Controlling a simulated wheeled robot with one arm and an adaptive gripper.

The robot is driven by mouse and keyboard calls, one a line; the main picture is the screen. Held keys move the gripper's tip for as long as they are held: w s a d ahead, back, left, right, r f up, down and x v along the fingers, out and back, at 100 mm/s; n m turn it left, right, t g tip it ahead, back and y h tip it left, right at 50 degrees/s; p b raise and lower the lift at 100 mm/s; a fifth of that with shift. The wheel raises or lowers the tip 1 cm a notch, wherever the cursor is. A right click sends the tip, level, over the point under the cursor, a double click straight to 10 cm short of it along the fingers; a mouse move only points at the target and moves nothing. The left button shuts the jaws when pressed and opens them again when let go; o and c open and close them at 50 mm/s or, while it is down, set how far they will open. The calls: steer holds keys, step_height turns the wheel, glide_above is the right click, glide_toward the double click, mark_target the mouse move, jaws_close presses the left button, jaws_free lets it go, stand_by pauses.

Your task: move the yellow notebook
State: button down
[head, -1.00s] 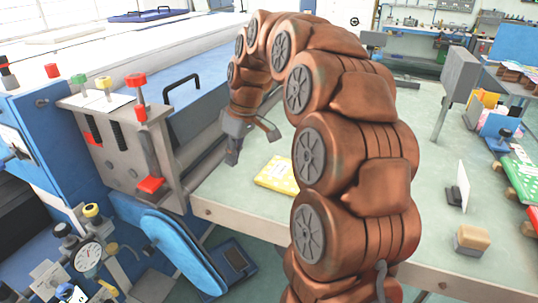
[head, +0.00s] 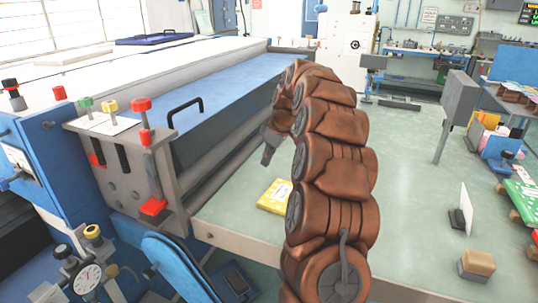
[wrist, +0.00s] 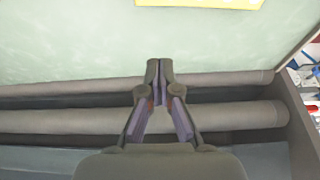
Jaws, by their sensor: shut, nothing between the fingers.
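The yellow notebook (head: 272,195) lies flat on the pale green table, near its front edge, partly hidden behind my arm in the head view. In the wrist view only a strip of the notebook (wrist: 198,3) shows at the top edge. My gripper (wrist: 160,66) is shut and empty in the wrist view, with the fingertips together. It is over the machine's rollers and the table edge, apart from the notebook. In the head view my gripper (head: 267,155) is small and partly hidden by my arm, to the left of and beyond the notebook.
The blue machine with grey rollers (wrist: 120,121) borders the table (head: 420,150) on the left. A small block (head: 477,264), a white upright card (head: 466,208) and a grey post-mounted box (head: 460,100) stand to the right. The middle of the table is clear.

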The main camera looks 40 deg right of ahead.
mark_target(269, 184)
steer(key=p+x, duration=0.1)
steer(key=x, duration=0.5)
steer(key=shift+a+p, duration=0.1)
steer(key=shift+p, duration=0.25)
steer(key=shift+s+f, duration=0.1)
steer(key=shift+f, duration=0.2)
steer(key=shift+s+d+r+p, duration=0.15)
steer(key=shift+s+d+p, duration=0.45)
steer(key=shift+s, duration=0.4)
steer(key=shift+s+d, duration=0.35)
steer(key=shift+s, duration=0.15)
steer(key=shift+s+f, duration=0.1)
steer(key=shift+f, duration=0.1)
